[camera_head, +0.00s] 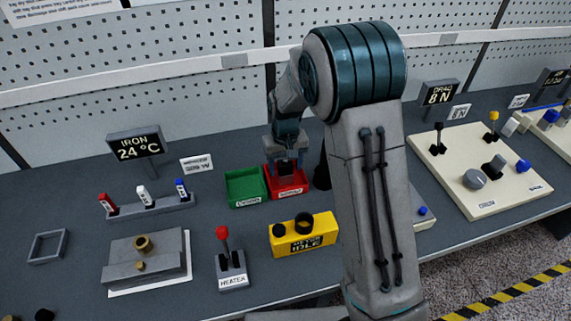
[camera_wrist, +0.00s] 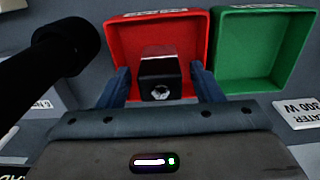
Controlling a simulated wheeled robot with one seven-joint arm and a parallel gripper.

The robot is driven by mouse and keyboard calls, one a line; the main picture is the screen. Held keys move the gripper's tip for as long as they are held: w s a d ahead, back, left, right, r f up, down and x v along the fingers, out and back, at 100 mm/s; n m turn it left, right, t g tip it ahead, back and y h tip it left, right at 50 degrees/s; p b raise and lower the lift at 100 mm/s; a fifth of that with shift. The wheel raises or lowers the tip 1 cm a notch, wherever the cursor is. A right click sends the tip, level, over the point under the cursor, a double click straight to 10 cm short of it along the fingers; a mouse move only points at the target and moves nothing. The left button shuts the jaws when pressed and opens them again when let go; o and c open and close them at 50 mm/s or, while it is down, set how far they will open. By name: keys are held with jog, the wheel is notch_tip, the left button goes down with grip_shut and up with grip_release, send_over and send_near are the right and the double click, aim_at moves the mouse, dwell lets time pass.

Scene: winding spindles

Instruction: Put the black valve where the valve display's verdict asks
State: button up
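The black valve (camera_wrist: 160,80), a dark block with a pale top and a silver round end, is in or just over the red bin (camera_wrist: 125,45) in the wrist view. My gripper (camera_wrist: 161,78) has its blue fingers on either side of it, with a narrow gap showing at each side. In the head view my gripper (camera_head: 287,165) reaches down into the red bin (camera_head: 288,192); the valve cannot be made out there. The yellow valve tester (camera_head: 318,241) has a display that appears to read IDLE. The green bin (camera_head: 245,187) is empty beside the red one.
A black cylindrical post (camera_wrist: 68,48) stands close left of my gripper in the wrist view. Lever boards (camera_head: 480,180) lie at the right.

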notch_tip(320, 180, up, 11)
jog(key=shift+f+b, duration=0.1)
jog(key=shift+b, duration=0.6)
jog(key=s+d+r+m+t, duration=0.1)
jog(key=s+d+r, duration=0.25)
jog(key=s, duration=0.25)
jog(key=s+d+r+t, duration=0.1)
jog(key=s+d+r, duration=0.25)
jog(key=s, duration=0.25)
jog(key=s+d+f, duration=0.1)
jog(key=s+d, duration=0.1)
jog(key=s, duration=0.4)
jog(key=s+d+f+m+t, duration=0.1)
jog(key=s+d, duration=0.1)
jog(key=s, duration=0.5)
jog(key=shift+f, duration=0.4)
jog(key=shift+s+a, duration=0.1)
